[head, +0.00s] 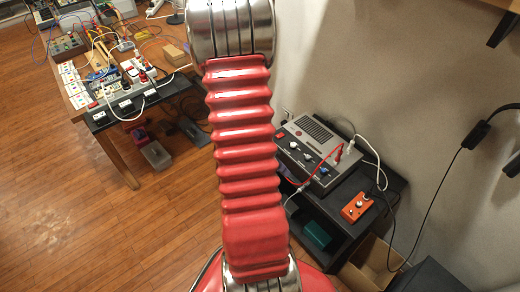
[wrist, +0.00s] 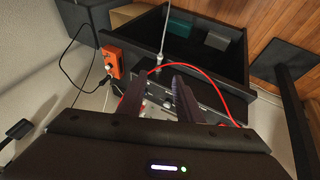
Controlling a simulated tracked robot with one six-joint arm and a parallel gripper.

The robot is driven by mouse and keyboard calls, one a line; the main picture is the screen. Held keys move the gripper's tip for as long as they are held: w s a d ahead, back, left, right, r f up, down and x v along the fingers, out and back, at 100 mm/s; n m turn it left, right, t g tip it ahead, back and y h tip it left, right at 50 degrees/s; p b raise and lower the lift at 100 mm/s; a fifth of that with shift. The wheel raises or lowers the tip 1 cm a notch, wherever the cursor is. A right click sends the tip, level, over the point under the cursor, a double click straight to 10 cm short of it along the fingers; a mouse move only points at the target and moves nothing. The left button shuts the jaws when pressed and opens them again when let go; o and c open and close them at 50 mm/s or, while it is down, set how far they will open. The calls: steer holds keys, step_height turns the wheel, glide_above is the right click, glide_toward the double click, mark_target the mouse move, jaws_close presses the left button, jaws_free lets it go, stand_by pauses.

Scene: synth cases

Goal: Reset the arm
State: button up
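My arm (head: 245,150) shows in the head view as a red ribbed sleeve between metal joints, running up through the middle of the picture. Its gripper is out of the head view. In the wrist view my gripper (wrist: 155,80) shows as two dark fingers, apart, with nothing held between them. Behind the fingers is a dark-fronted device with knobs (wrist: 188,100), partly hidden by the gripper. It appears to be the grey box with knobs (head: 318,150) on the black shelf unit in the head view.
An orange box (head: 357,207) with a cable sits on the black shelf unit (head: 340,235); it also shows in the wrist view (wrist: 113,62). A red cable (wrist: 215,85) loops close to the fingers. A cluttered workbench (head: 100,130) stands left. Wood floor (head: 90,230) is clear at lower left.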

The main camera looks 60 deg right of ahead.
stand_by(0.5)
steer(key=w+a+r+n+t, duration=0.2)
steer(key=w+a+r+n, duration=0.25)
steer(key=a+r, duration=0.2)
steer(key=w+a+r+n+t+y, duration=0.1)
steer(key=w+a+r+n+t, duration=0.1)
steer(key=w+a+r+n, duration=0.45)
steer(key=w+a+r+n+t, duration=0.1)
steer(key=w+a+r+n, duration=0.1)
steer(key=a+r+n, duration=0.45)
steer(key=w+a+r+n+t+y, duration=0.1)
steer(key=a+r, duration=0.4)
steer(key=a, duration=0.5)
steer(key=a+r+n+t+y, duration=0.1)
steer(key=a+r+n+t, duration=0.2)
steer(key=a, duration=0.6)
step_height(320, 180, up, 2)
steer(key=shift+w+a+r+t, duration=0.1)
steer(key=shift+w+a+t, duration=0.3)
steer(key=shift+t, duration=0.8)
steer(key=shift+d, duration=0.2)
